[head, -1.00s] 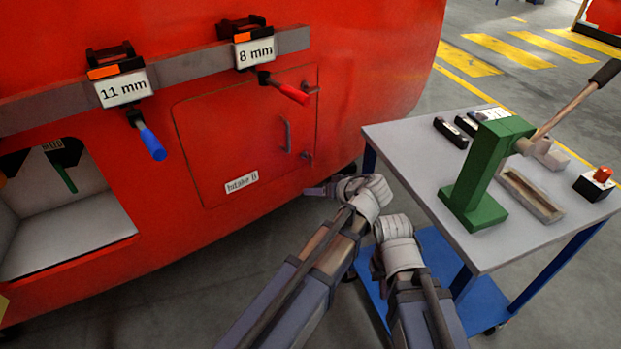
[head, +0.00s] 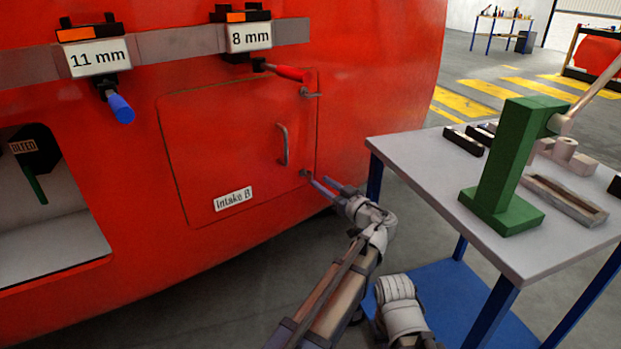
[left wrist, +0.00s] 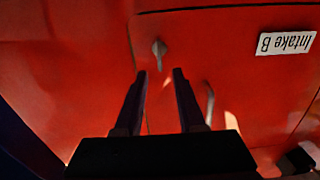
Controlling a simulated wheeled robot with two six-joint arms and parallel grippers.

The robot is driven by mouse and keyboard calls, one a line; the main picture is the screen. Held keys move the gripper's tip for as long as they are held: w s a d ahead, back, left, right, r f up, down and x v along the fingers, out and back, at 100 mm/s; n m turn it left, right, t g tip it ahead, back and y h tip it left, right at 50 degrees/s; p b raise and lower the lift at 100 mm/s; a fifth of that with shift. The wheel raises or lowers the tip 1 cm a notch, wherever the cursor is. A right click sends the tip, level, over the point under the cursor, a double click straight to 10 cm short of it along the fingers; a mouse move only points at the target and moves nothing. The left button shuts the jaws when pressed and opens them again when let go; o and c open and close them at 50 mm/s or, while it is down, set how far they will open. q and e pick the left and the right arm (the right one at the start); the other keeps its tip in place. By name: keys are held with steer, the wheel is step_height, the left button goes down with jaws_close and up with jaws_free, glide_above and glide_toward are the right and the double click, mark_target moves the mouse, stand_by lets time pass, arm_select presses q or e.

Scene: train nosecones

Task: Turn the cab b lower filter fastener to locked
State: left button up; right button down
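The red intake hatch (head: 245,140), labelled "Intake B", has a lower fastener (head: 305,173) at its lower right edge and an upper fastener (head: 308,92) at its upper right edge. In the left wrist view the lower fastener (left wrist: 159,50) is a small grey tab, just beyond the fingertips and roughly centred between them. My left gripper (head: 324,181) is open and empty, close to the lower fastener. Its two dark fingers (left wrist: 159,75) stand apart. I cannot tell whether they touch the fastener. My right wrist shows at the bottom; its gripper is not visible.
A grey-topped cart (head: 520,245) with a green press (head: 505,170) stands close to the right. A grey handle (head: 283,145) is on the hatch. Tools with red (head: 287,72) and blue (head: 120,108) grips hang above and left. An open bay is at left.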

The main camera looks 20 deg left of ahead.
mark_target(312, 176)
arm_select(q)
steer(key=x, duration=0.6)
steer(key=shift+w+a, duration=0.25)
steer(key=shift+a, duration=0.05)
jaws_close()
stand_by(0.4)
